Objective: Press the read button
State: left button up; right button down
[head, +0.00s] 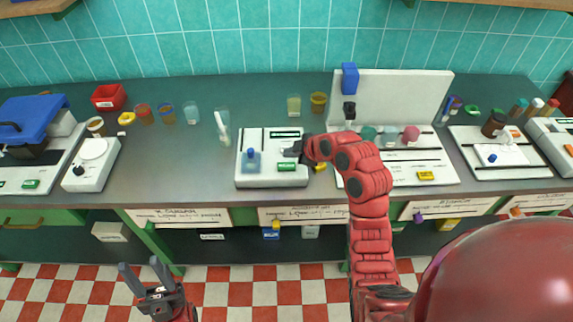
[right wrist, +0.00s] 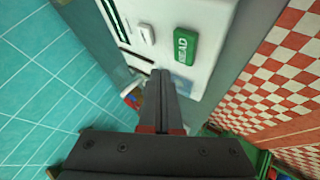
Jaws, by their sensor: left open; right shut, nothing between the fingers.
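The green read button (right wrist: 186,45), lettered READ, sits on a white instrument (right wrist: 215,20) in the right wrist view. In the head view the button (head: 287,166) is on the front right of the instrument (head: 262,183), below a dark display strip. My right gripper (right wrist: 160,75) is shut and empty. Its fingertips point toward the instrument and appear beside the button, apart from it. In the head view this gripper (head: 292,152) is over the instrument's right side. My left gripper (head: 147,275) is open and empty, low in front of the bench.
A blue piece (head: 252,160) stands on the instrument's left part. A white light button (right wrist: 146,33) is beside the green one. A white panel station (head: 392,100) stands right of my right arm. Cups and beakers line the bench at left. Bare bench (head: 180,170) lies left of the instrument.

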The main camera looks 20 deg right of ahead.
jog(key=shift+r, duration=1.4)
